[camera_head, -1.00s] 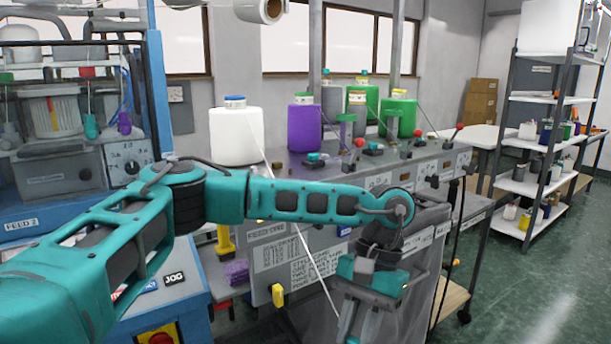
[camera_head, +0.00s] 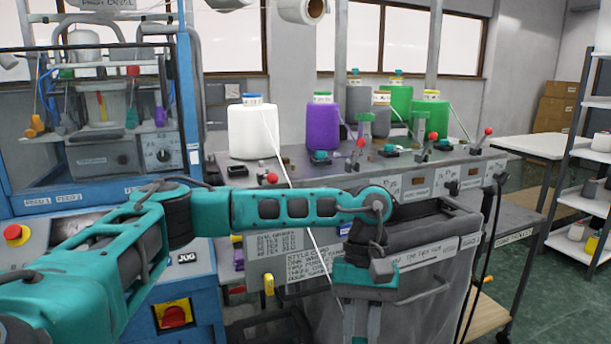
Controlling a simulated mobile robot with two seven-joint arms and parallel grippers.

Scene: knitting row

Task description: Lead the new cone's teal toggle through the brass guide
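A white cone (camera_head: 253,130) with a blue top stands at the left end of the grey bench (camera_head: 420,168). A white yarn runs from it down past my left arm towards my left gripper (camera_head: 361,326). The gripper points down in front of the grey bin, and its fingertips are cut off by the bottom edge. Its two fingers show a gap higher up, but whether they hold the yarn's end or a teal toggle is hidden. I cannot make out the brass guide for certain. My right gripper is out of view.
A blue-framed machine (camera_head: 200,200) stands at left. A grey bin (camera_head: 425,290) is below the bench. Green floor is open at right.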

